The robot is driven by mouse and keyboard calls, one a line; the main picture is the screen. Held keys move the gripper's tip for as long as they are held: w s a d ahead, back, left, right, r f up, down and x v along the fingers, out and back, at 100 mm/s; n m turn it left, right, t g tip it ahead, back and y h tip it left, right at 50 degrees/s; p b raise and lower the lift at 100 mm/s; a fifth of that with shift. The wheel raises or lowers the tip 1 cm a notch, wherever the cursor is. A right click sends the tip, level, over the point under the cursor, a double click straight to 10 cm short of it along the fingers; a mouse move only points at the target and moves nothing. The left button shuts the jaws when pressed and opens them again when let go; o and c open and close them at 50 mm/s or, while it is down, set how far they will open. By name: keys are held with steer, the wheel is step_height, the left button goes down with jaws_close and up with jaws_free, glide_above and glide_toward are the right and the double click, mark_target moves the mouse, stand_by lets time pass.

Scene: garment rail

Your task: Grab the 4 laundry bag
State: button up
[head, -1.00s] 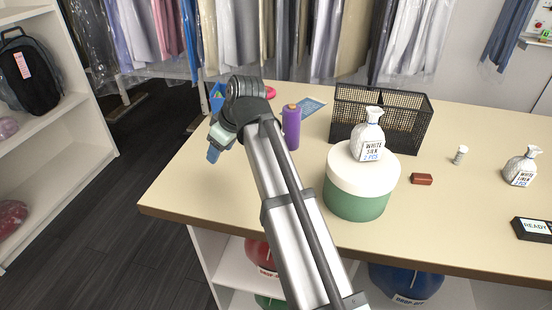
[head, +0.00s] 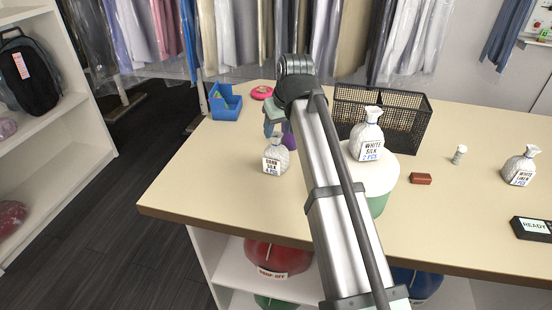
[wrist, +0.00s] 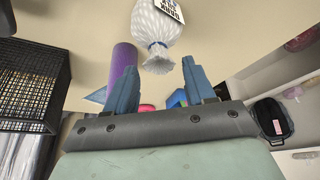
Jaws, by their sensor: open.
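A small white laundry bag (head: 275,157) with a tied neck stands upright on the counter, and its label appears to read "DARK SILK 4 PCS". It also shows in the wrist view (wrist: 157,22), its neck pointing toward the gap between my fingertips. My gripper (head: 274,126) is open and empty just behind and above this bag. In the wrist view my gripper (wrist: 157,66) has its two blue fingers apart, with no contact visible. A second bag (head: 370,135), labelled "WHITE SILK 2 PCS", sits on a round white-lidded box. A third bag (head: 521,166), "WHITE LINEN", stands at the right.
A purple bottle (wrist: 124,66) stands near my gripper, mostly hidden in the head view. The round box (head: 379,202) is partly behind my arm. The counter's front left is clear.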

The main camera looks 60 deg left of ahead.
mark_target(277, 137)
steer(key=shift+x, duration=3.2)
steer(key=shift+w, duration=0.15)
steer(key=shift+c, duration=0.2)
jaws_close()
